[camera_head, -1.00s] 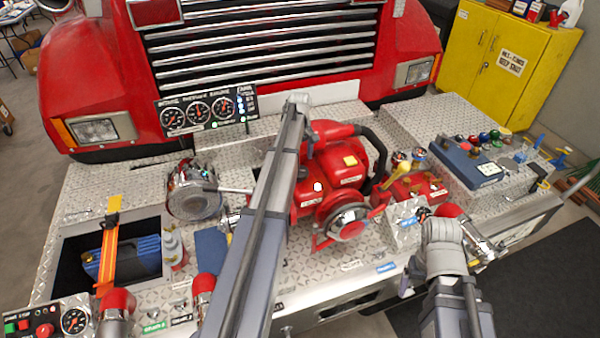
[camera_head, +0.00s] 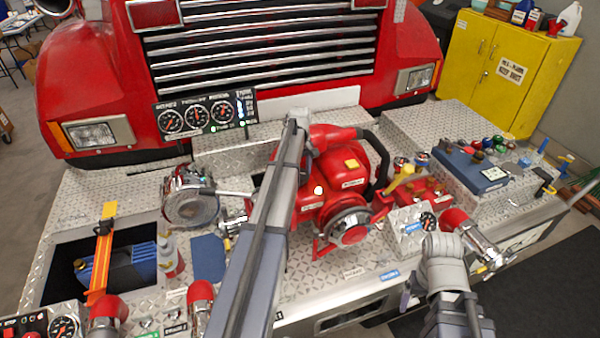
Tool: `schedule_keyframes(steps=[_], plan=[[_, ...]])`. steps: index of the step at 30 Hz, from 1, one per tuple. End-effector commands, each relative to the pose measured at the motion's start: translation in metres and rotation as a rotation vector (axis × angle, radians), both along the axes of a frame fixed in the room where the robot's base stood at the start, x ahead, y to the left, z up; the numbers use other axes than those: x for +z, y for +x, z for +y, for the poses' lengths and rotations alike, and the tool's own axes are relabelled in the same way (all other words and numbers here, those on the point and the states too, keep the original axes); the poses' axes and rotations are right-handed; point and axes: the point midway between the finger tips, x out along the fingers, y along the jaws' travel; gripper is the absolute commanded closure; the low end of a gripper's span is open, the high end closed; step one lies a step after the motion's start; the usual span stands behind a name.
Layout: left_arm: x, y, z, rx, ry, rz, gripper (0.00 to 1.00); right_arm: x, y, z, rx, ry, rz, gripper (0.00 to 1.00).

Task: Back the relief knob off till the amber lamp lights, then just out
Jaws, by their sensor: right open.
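The red pump (camera_head: 330,185) sits on the bumper deck, with a chrome cap (camera_head: 346,221) at its front. A small pale-yellow spot (camera_head: 318,190) shows on its body. A silver box (camera_head: 405,238) with a small gauge stands right of it. I cannot tell for sure which part is the relief knob or which light is the amber lamp. My left arm crosses the middle and covers part of the pump; its gripper's fingers are hidden. My right gripper (camera_head: 408,290) is open at the deck's front edge, below the silver box, apparently holding nothing.
A gauge panel (camera_head: 205,113) with small lamps stands at the back left. An open well (camera_head: 60,250) holds a blue object under an orange strap. Red-capped chrome fittings (camera_head: 478,238) line the front edge. A blue box (camera_head: 470,167) and coloured caps stand at right.

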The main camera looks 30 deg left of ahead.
Motion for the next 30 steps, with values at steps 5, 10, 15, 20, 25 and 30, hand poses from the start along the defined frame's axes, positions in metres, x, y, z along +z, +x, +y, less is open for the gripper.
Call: schedule_keyframes(steps=[5,10,15,20,25,30], plan=[[0.0000,0.0000,0.0000,0.000,0.000,0.000,0.47,0.0000,0.0000,0.0000,0.000,0.000,0.000,0.17],[0.0000,0.0000,0.0000,0.000,0.000,0.000,0.66,0.0000,0.0000,0.0000,0.000,0.000,0.000,0.17],[0.0000,0.0000,0.0000,-0.026,0.000,0.000,0.73,0.0000,0.0000,0.0000,0.000,0.000,0.000,0.17],[0.0000,0.0000,0.0000,-0.126,0.000,0.000,0.73,0.0000,0.0000,0.0000,0.000,0.000,0.000,0.17],[0.0000,0.0000,0.0000,-0.160,0.000,0.000,0.73,0.0000,0.0000,0.0000,0.000,0.000,0.000,0.17],[0.0000,0.0000,0.0000,-0.158,0.000,0.000,0.73,0.0000,0.0000,0.0000,0.000,0.000,0.000,0.17]])
